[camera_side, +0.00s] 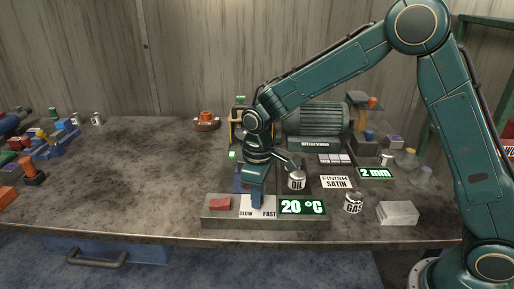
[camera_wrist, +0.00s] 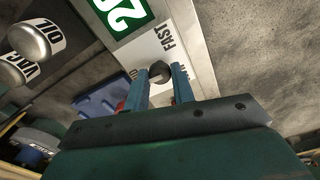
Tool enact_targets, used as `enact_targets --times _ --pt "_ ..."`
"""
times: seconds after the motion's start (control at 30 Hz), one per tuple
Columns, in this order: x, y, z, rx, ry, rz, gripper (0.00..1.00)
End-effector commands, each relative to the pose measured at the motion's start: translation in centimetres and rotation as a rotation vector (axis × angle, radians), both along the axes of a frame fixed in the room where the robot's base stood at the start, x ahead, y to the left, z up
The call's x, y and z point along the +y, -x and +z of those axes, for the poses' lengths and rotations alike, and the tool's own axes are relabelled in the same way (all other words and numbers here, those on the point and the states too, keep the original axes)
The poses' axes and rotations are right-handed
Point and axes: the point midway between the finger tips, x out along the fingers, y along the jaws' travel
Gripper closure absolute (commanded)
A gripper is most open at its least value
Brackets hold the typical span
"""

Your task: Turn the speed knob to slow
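The speed knob (camera_wrist: 159,71) is a small dark round knob on the pale label plate (camera_wrist: 200,50) of the control panel. In the wrist view it sits between my two fingertips. FAST is readable beside it; the other word is mostly hidden behind a finger. In the side view the panel (camera_side: 215,222) stands at the table's front, with SLOW at left and FAST at right on the plate. My gripper (camera_side: 256,196) points down over the plate and hides the knob there. Its blue fingers (camera_wrist: 160,80) are apart, one each side of the knob; whether they touch it is unclear.
The table's left middle is clear.

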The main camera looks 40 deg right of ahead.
Motion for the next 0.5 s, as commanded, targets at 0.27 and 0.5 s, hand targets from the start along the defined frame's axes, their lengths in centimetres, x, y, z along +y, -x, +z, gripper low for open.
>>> enact_targets --times 0.27,0.5 --pt "0.02 0.01 0.02 0.000 0.000 0.010 0.98" --pt "0.03 -0.01 0.02 0.000 0.000 0.074 0.98"
